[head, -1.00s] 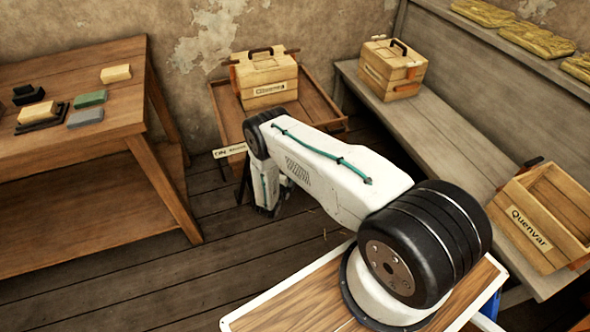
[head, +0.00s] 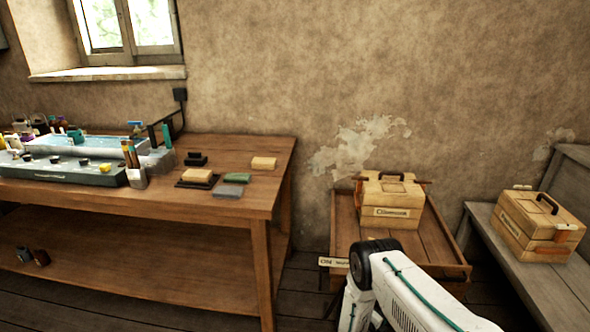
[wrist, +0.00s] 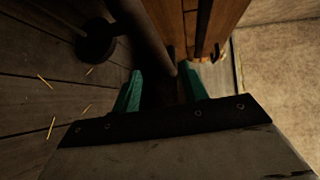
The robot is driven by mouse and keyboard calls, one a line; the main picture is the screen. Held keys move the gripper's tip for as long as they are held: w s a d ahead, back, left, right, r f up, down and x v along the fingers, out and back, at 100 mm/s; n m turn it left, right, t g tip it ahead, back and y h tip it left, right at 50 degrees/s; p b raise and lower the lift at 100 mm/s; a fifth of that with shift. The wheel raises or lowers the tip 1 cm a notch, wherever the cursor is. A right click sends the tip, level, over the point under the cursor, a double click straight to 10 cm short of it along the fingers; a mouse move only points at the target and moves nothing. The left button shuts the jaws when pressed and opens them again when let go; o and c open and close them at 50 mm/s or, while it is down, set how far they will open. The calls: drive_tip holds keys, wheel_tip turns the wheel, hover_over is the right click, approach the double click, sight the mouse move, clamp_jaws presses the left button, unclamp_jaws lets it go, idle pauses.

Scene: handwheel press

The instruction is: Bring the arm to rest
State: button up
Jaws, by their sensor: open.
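My gripper (wrist: 164,78) shows in the wrist view with its two green fingers apart and nothing visible held between them. It points down in a dim space over the plank floor (wrist: 40,100), close to a dark slanting post (wrist: 143,35) and a wooden upright part (wrist: 215,22). Whether a finger touches either one I cannot tell. In the head view my white arm (head: 415,295) with its dark elbow joint (head: 375,262) shows at the bottom, in front of a wooden tray table. My gripper is out of sight in that view.
The wooden tray table (head: 455,268) bears a labelled wooden box (head: 390,212). Another box (head: 535,225) stands on the grey bench (head: 570,285) at right. The workbench (head: 275,180) at left carries several blocks and a grey-blue basin (head: 70,172). A dark round base (wrist: 95,45) stands on the floor.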

drive_tip(key=s+d+r+m+g+h, duration=0.1)
drive_tip(key=s+d+r+m+g, duration=0.2)
drive_tip(key=s+r+m+g, duration=0.4)
drive_tip(key=s+a+r+m+g+y, duration=0.1)
drive_tip(key=s+r+m+g+y, duration=0.15)
drive_tip(key=r+m, duration=0.65)
drive_tip(key=s+a+r+m+g+y, duration=0.1)
drive_tip(key=s+a+r+m+g, duration=0.15)
drive_tip(key=r+m, duration=0.6)
drive_tip(key=s+a+r+m+g+y, duration=0.1)
drive_tip(key=s+r+m+g, duration=0.3)
drive_tip(key=r, duration=0.8)
drive_tip(key=s+a+r+m+t+y, duration=0.3)
drive_tip(key=s+r+m, duration=0.1)
drive_tip(key=s+r, duration=0.3)
drive_tip(key=s+a+r+m+t+y, duration=0.3)
drive_tip(key=s+r, duration=0.5)
drive_tip(key=r, duration=0.4)
drive_tip(key=s+a+r+m+t+y, duration=0.2)
drive_tip(key=s+a+r+m+y, duration=0.2)
drive_tip(key=s+r+m, duration=0.3)
wheel_tip(320, 180, up, 3)
drive_tip(key=shift+s+a+f+t, duration=0.1)
drive_tip(key=shift+s+a+t, duration=0.3)
drive_tip(key=shift+a, duration=0.3)
drive_tip(key=shift+y, duration=0.25)
